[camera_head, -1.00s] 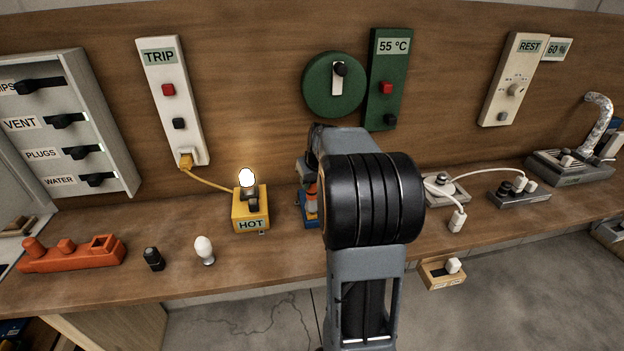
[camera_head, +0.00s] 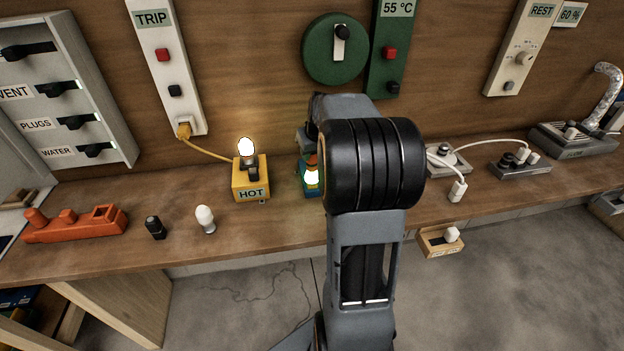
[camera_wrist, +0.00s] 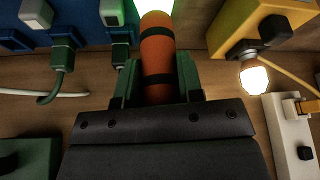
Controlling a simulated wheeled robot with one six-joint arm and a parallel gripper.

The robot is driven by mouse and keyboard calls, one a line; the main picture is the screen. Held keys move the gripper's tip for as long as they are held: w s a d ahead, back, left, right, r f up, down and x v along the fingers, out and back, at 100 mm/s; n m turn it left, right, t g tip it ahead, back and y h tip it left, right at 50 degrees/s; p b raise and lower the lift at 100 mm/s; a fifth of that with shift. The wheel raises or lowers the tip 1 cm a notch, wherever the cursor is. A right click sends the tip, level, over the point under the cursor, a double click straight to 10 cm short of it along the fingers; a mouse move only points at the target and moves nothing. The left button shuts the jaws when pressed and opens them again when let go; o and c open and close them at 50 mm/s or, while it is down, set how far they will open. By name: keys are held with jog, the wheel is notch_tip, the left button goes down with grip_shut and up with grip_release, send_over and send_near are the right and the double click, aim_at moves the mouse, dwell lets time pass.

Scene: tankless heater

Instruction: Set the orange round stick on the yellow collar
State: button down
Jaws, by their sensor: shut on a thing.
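In the wrist view the orange round stick (camera_wrist: 157,68), with black bands, sits between the green fingers of my gripper (camera_wrist: 157,85), which is shut on it. In the head view a bit of orange shows above a bright white light on a small blue block (camera_head: 311,192). My arm hides most of the gripper there.
A yellow HOT box (camera_head: 250,184) with a lit bulb stands close left of the blue block. A loose white bulb (camera_head: 205,218), a black piece (camera_head: 155,227) and an orange boat-shaped block (camera_head: 75,225) lie further left. White-corded plugs (camera_head: 458,190) are to the right.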

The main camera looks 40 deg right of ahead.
jog(key=shift+f+b, duration=0.45)
jog(key=shift+f, duration=0.1)
dwell(0.4)
jog(key=shift+r, duration=0.15)
dwell(0.5)
jog(key=shift+r+p, duration=2.6)
jog(key=shift+r, duration=0.8)
